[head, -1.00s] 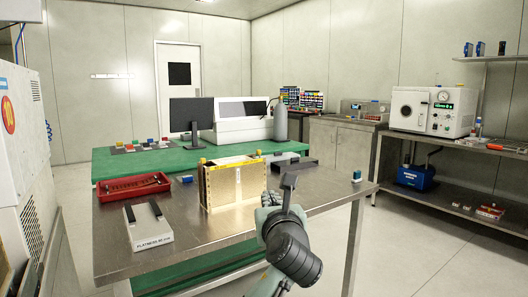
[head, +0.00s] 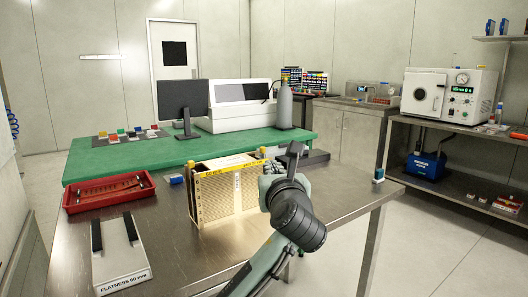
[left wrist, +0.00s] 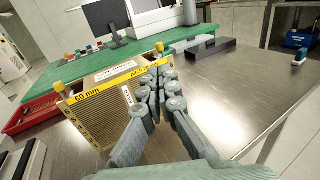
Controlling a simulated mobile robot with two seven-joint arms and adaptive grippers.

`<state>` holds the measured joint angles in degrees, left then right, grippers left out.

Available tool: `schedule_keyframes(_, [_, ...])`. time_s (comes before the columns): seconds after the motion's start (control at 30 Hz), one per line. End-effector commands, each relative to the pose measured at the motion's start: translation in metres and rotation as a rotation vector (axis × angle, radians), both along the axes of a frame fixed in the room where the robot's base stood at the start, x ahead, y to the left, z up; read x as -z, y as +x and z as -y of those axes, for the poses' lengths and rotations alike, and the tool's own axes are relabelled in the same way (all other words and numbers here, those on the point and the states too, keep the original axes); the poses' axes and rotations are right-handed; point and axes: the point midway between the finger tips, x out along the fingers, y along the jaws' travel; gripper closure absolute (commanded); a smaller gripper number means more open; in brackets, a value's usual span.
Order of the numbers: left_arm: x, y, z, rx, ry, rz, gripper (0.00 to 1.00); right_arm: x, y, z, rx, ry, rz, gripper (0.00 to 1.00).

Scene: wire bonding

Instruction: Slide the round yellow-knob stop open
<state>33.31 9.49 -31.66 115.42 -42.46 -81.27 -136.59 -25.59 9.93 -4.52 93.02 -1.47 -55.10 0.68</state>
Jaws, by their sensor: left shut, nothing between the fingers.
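In the left wrist view the left knob (left wrist: 58,86) and right knob (left wrist: 160,46) both stand on posts. I cannot tell which is round. My left gripper (head: 268,183) is shut and empty at the magazine's right end, just below the right knob. In the left wrist view its fingers (left wrist: 163,82) cover part of the magazine. My right gripper is out of view.
A red tray (head: 68,204) and a white flatness block (head: 121,262) lie left of the magazine. A small blue block (head: 176,179) is beside it. A dark grey block (left wrist: 212,51) lies behind. The table's right side (head: 340,195) is mostly clear.

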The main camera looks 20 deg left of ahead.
Motion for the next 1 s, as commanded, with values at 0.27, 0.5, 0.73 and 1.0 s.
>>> schedule_keyframes(0.27, [0.002,0.052,-0.026,-0.004,0.001,-0.001,1.00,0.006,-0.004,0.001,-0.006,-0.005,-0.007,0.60])
schedule_keyframes(0.5, [0.004,0.093,-0.045,-0.003,-0.001,-0.002,1.00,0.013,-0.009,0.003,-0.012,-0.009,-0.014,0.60])
schedule_keyframes(0.73, [0.005,0.112,-0.054,-0.002,0.000,-0.001,1.00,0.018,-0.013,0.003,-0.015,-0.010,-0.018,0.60])
schedule_keyframes(1.0, [0.005,0.114,-0.055,-0.001,-0.001,0.000,1.00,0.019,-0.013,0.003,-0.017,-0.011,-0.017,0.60])
